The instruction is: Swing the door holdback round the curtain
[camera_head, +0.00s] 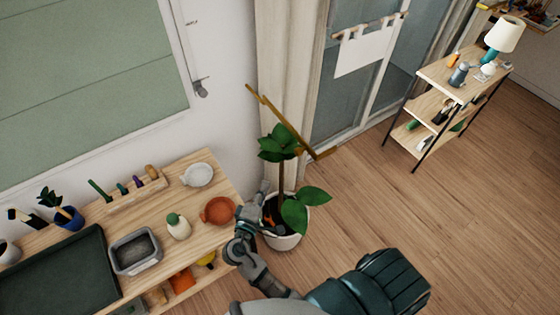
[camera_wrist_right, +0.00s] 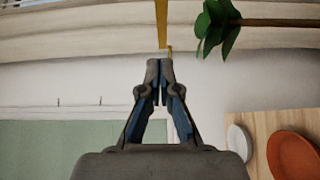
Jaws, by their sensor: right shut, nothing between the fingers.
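The door holdback is a brass-coloured bent bar (camera_head: 287,126) that slants across the front of the pale curtain (camera_head: 277,45), its lower right end turned up to the right. In the right wrist view the bar (camera_wrist_right: 161,20) stands just past my fingertips, in front of the curtain (camera_wrist_right: 80,32). My right gripper (camera_head: 264,188) is beside the potted plant, below the bar; the wrist view shows its fingers (camera_wrist_right: 160,65) shut and empty. I cannot tell whether the tips touch the bar. My left gripper is out of view.
A potted plant (camera_head: 292,216) stands close by my right gripper, leaves overlapping the bar. A wooden bench (camera_head: 150,212) at left holds a terracotta bowl (camera_head: 217,211), a white bowl (camera_head: 198,175) and a grey tub (camera_head: 135,252). A shelf (camera_head: 447,75) stands at right; floor between is clear.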

